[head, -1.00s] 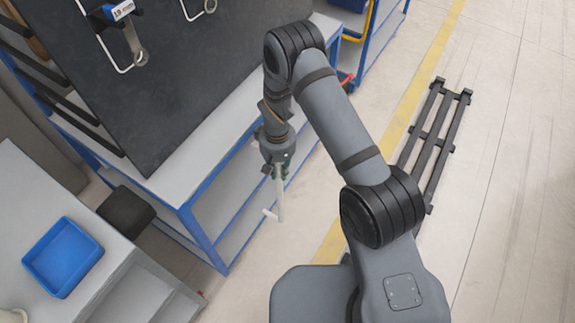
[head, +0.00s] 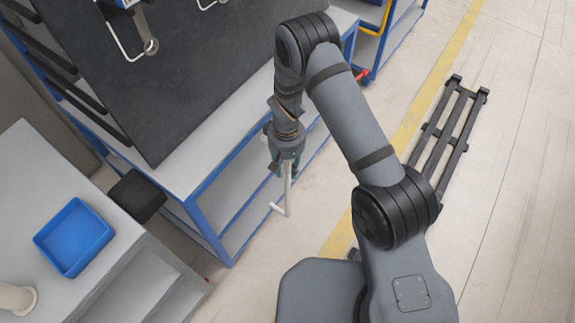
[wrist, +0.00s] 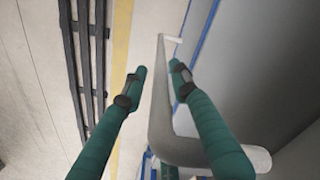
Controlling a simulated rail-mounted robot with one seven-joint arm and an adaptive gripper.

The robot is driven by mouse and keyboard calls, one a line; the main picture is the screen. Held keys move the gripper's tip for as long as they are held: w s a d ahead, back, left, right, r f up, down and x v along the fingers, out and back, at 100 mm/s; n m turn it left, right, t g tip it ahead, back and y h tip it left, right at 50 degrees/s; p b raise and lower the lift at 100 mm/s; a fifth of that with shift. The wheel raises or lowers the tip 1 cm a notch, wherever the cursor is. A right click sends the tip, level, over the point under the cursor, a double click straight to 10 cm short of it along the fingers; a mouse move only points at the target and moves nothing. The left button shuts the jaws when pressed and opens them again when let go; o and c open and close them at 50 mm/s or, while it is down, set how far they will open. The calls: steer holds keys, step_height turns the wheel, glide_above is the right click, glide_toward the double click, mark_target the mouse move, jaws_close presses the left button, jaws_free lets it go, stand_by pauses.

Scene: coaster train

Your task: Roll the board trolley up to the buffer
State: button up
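The board trolley (head: 214,220) has a blue frame, pale decks and a tall dark board (head: 200,75) with tools hung on it. It fills the upper left of the head view. My gripper (head: 286,175) is in front of the trolley's near long side. Contact between rod and trolley cannot be told. I cannot identify the buffer with certainty.
A dark block (head: 137,196) stands between the trolley and a pale bench (head: 130,262) bearing a blue tray (head: 74,237). A black slatted frame (head: 446,140) lies on the floor beyond a yellow line (head: 428,92). Another blue rack stands behind.

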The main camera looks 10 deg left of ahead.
steer(key=shift+o, duration=1)
steer(key=shift+w, duration=0.1)
steer(key=shift+a+r, duration=0.1)
steer(key=shift+r, duration=0.15)
step_height(320, 180, up, 12)
steer(key=shift+f, duration=0.25)
